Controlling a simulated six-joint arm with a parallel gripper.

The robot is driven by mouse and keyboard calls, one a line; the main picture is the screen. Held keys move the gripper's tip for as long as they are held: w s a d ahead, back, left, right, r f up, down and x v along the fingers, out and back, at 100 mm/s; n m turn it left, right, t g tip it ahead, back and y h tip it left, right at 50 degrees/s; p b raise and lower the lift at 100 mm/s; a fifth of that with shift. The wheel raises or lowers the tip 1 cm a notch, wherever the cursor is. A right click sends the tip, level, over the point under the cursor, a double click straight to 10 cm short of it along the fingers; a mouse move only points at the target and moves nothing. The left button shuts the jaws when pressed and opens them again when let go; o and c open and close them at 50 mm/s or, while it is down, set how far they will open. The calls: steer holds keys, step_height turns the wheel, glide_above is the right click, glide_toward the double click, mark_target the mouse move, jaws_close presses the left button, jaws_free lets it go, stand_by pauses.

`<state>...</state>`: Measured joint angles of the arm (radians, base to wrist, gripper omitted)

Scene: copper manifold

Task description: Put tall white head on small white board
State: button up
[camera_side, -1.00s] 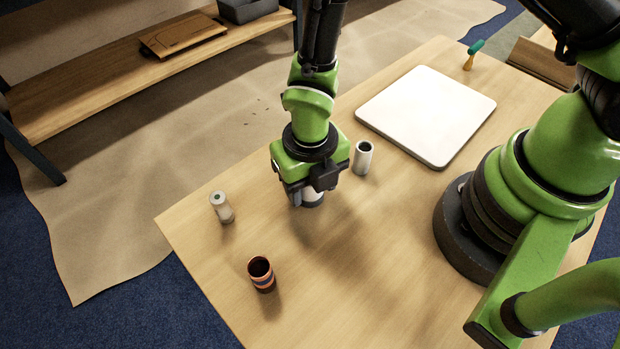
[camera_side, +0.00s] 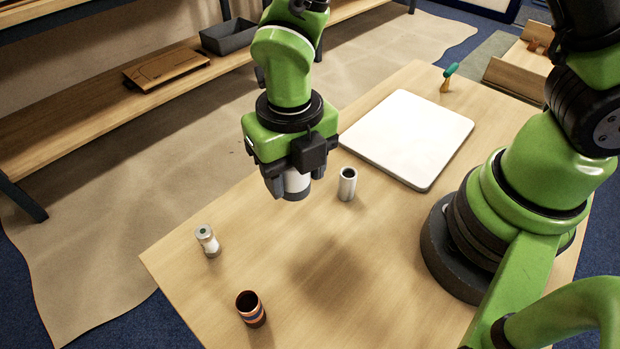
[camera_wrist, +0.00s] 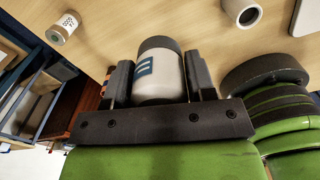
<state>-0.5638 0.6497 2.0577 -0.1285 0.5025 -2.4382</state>
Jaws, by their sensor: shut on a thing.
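My gripper (camera_side: 288,190) is shut on a white cylinder (camera_side: 297,183) and holds it above the table, with its shadow on the wood below. In the wrist view the held cylinder (camera_wrist: 160,78) sits between both fingers (camera_wrist: 160,85); it has a dark grey end and a blue mark. I take it as the tall white head. The white board (camera_side: 408,138) lies flat on the table to the right of my gripper, bare on top. A corner of it (camera_wrist: 309,18) shows in the wrist view.
An open-topped white cylinder (camera_side: 347,185) stands between my gripper and the board. A pale capped jar (camera_side: 207,241) and a dark red striped cup (camera_side: 251,309) stand at the left. A green-topped item (camera_side: 448,78) stands behind the board. The front middle of the table is clear.

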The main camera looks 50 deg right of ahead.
steer(key=shift+d+r, duration=0.15)
steer(key=shift+r, duration=0.25)
steer(key=w+d+m, duration=0.4)
steer(key=d+m, duration=0.2)
steer(key=d, duration=0.4)
steer(key=m, duration=1.5)
glide_above(410, 130)
step_height(410, 130, down, 4)
steer(key=shift+r, duration=0.2)
steer(key=shift+f, duration=2.5)
